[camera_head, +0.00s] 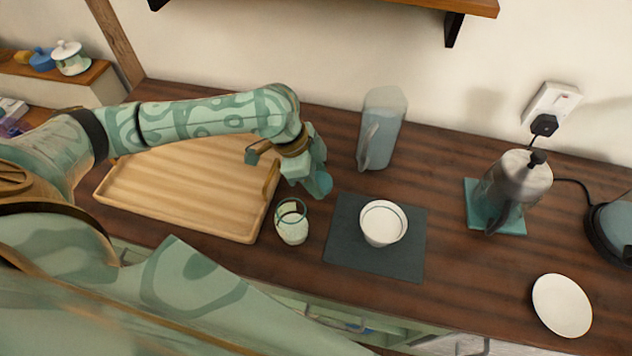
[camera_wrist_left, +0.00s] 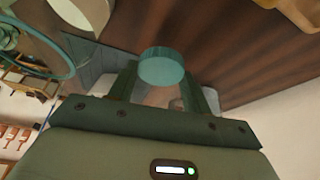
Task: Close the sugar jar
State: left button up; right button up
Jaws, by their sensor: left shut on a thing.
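The sugar jar (camera_head: 291,232) is a small clear jar with white contents and a teal rim. It stands upright and uncovered on the counter, between the tray and the dark mat. My left gripper (camera_head: 316,179) is shut on a round teal lid (camera_head: 323,185), above the counter, behind and slightly right of the jar. In the left wrist view the lid (camera_wrist_left: 161,66) sits between the fingers, and the jar's teal rim (camera_wrist_left: 68,62) shows at the left, apart from the lid. My right gripper is not in view.
A white cup (camera_head: 382,224) stands on a dark mat (camera_head: 400,266) close right of the jar. A wooden tray (camera_head: 180,190) lies to the left. A glass pitcher (camera_head: 385,125) stands behind. A French press (camera_head: 512,185) and white plate (camera_head: 561,305) are farther right.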

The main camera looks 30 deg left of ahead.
aim_at(320, 175)
pick_arm(q)
notch_tip(320, 175, up, 6)
jog(key=shift+f+p, duration=0.1)
jog(key=shift+p, duration=0.75)
jog(key=shift+r+n+t, duration=0.3)
jog(key=shift+r+n, duration=0.2)
notch_tip(320, 175, up, 11)
jog(key=w+n+t+y, duration=0.1)
jog(key=n+y, duration=0.3)
jog(key=n, duration=0.8)
jog(key=shift+w+t, duration=0.4)
jog(key=shift+t, duration=0.2)
jog(key=shift+a, duration=0.1)
